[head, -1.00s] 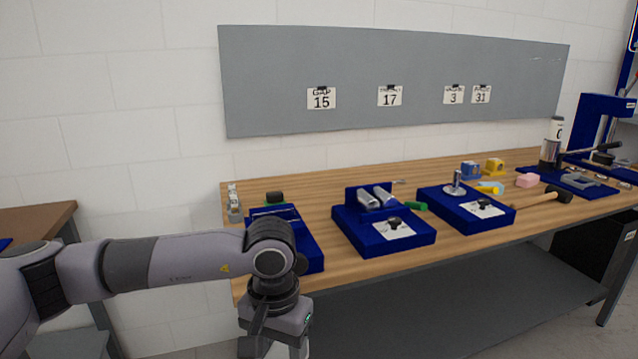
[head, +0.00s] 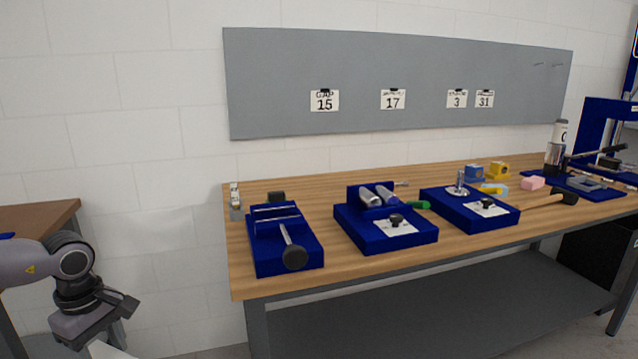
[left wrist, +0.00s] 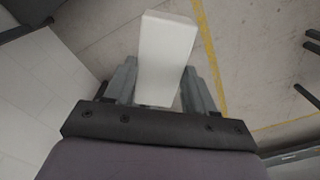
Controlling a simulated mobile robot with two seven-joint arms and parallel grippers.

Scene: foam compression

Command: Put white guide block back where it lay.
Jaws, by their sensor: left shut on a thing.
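The white guide block (left wrist: 165,55) is between the fingers of my left gripper (left wrist: 160,82) in the left wrist view, with bare floor below it. In the head view my left gripper (head: 118,335) hangs at the lower left, away from the workbench and in front of the wall. Only a pale sliver of the block (head: 108,350) shows there, at the bottom edge. My right gripper is in neither view.
The wooden workbench (head: 330,265) holds several blue fixtures, the nearest one (head: 285,262) with a black-knobbed rod. Another brown table (head: 38,217) stands at the left edge. A gap with clear floor space lies between the two tables.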

